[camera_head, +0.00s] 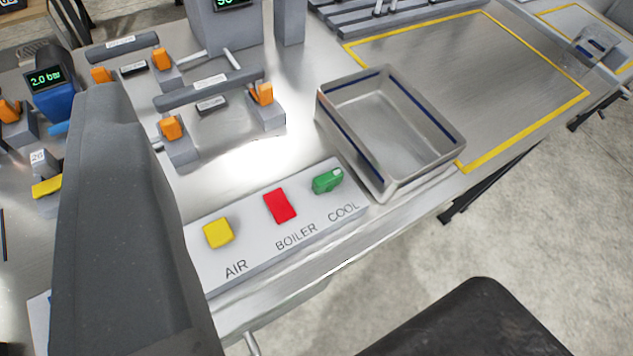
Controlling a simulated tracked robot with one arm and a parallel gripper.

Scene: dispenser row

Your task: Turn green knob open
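The green knob (327,181) sits at the right end of a light grey panel (262,251), above the word COOL. It has a pale mark at its upper right end. The red knob (280,206) above BOILER and the yellow knob (218,232) above AIR are to its left. My gripper (295,188) is open, with one dark finger large at the left and the other at the lower right. The panel shows between the fingers, and I see no finger touching the green knob. The left finger hides part of the bench.
A metal tray (390,130) stands just beyond the panel, close to the green knob. Orange-handled valves (171,127) and grey pipes stand behind to the left. A yellow-outlined area (470,80) at upper right is largely clear.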

